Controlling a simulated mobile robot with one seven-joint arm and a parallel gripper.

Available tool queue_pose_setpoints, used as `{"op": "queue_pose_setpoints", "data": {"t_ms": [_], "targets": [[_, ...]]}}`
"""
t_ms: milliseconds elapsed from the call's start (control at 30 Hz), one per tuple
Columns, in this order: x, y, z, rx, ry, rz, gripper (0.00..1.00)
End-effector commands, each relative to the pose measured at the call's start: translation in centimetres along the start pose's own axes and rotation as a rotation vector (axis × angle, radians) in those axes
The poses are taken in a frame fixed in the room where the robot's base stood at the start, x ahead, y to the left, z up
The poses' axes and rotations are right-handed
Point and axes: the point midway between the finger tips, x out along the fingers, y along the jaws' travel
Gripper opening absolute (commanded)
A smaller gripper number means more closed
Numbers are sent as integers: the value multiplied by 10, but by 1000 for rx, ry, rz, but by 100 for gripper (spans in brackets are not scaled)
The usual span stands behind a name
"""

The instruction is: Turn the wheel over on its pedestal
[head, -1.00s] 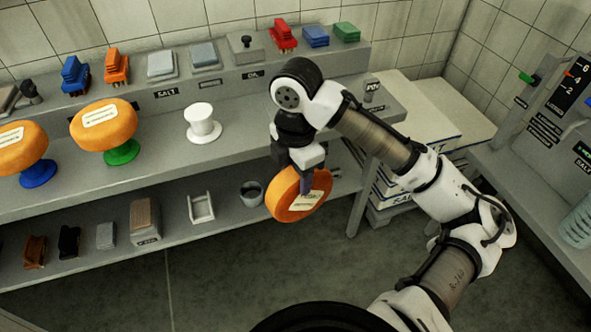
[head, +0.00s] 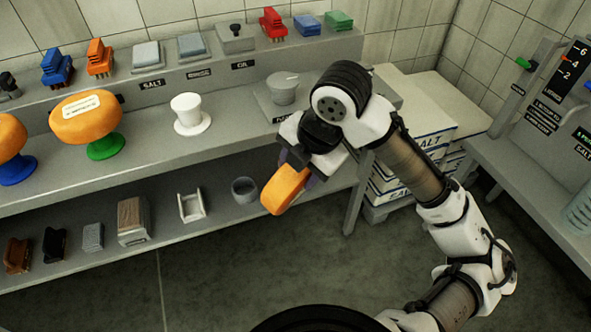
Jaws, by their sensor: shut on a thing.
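My gripper (head: 298,165) is shut on an orange cheese wheel (head: 284,190). It holds the wheel tilted in the air in front of the shelf bench, clear of any pedestal. The wheel's label is not visible now, and part of the wheel is hidden by the gripper. A white pedestal (head: 190,112) stands empty on the bench top. A labelled orange wheel (head: 85,122) rests on a green pedestal (head: 106,147). Another orange wheel (head: 8,137) sits on a blue pedestal (head: 17,170) at the left edge.
A grey pot on a plate (head: 284,92) stands on the bench behind my arm. Coloured brushes, including a red one (head: 274,24), line the upper ledge (head: 215,74). The lower shelf (head: 65,258) holds a cup (head: 245,190) and several tools. Salt sacks (head: 425,150) are stacked right.

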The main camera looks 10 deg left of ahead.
Motion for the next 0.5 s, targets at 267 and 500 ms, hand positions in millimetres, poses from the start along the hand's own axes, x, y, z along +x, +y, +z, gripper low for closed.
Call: {"op": "queue_pose_setpoints", "data": {"t_ms": [267, 500], "targets": [[2, -9, 0, 2, -1, 123, 0], [2, -15, 0, 1, -1, 217, 0]]}}
